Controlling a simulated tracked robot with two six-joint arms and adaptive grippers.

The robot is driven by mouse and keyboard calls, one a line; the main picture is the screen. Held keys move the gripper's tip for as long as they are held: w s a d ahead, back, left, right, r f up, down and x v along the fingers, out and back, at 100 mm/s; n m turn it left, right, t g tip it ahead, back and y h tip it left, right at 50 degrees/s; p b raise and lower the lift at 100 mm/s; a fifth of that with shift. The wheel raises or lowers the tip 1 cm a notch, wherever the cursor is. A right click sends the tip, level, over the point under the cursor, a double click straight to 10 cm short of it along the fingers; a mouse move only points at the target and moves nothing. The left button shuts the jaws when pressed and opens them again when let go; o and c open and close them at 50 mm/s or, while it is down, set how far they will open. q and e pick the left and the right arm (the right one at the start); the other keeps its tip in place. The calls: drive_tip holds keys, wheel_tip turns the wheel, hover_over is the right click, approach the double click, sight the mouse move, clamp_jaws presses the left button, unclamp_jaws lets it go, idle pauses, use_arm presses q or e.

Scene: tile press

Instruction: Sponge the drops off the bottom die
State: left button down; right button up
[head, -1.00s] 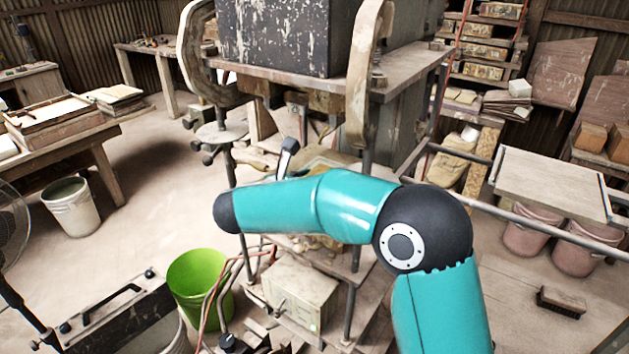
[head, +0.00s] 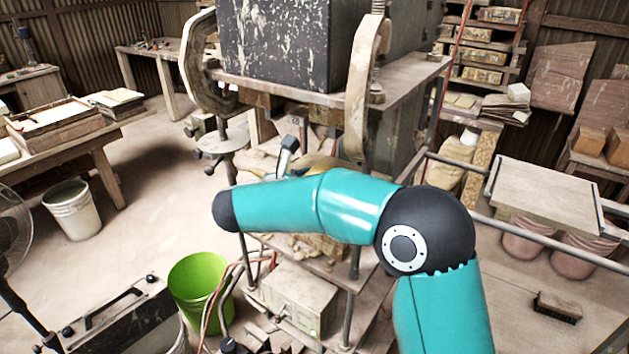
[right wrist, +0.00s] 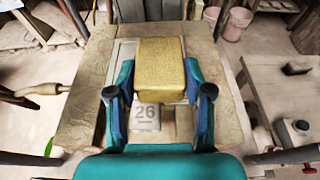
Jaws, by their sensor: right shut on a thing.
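In the right wrist view my right gripper (right wrist: 158,82) is shut on a yellow sponge (right wrist: 160,62), with one finger on each side of it. The sponge is over the press's lower bed (right wrist: 228,112) and hides much of its middle. Part of the bottom die, a pale recessed area (right wrist: 126,52), shows beside the sponge. A grey plate marked 26 (right wrist: 147,116) shows between the fingers. I cannot tell whether the sponge touches the die, and I make out no drops. My left gripper is not in view.
The press's dark upper block (head: 285,45) and curved frame arms (head: 368,85) stand above the work area. A green bucket (head: 197,285) and a control box (head: 300,298) stand below. Open floor lies at left.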

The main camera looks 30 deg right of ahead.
drive_tip(key=s+a, duration=0.3)
drive_tip(key=a, duration=0.5)
drive_tip(key=s+a, duration=0.3)
drive_tip(key=a, duration=0.4)
drive_tip(key=shift+s+a, duration=0.25)
drive_tip(key=shift+a, duration=0.1)
idle(0.4)
drive_tip(key=s+f+n+t+y+b, duration=0.1)
drive_tip(key=s+f+t, duration=0.1)
drive_tip(key=f, duration=1.1)
drive_tip(key=s+d+f+n+t+y, duration=0.1)
drive_tip(key=s+f+n, duration=0.1)
drive_tip(key=f, duration=1.1)
drive_tip(key=shift+s+f+t+b, duration=0.15)
drive_tip(key=shift+s+t+b, duration=0.25)
drive_tip(key=shift+s, duration=0.2)
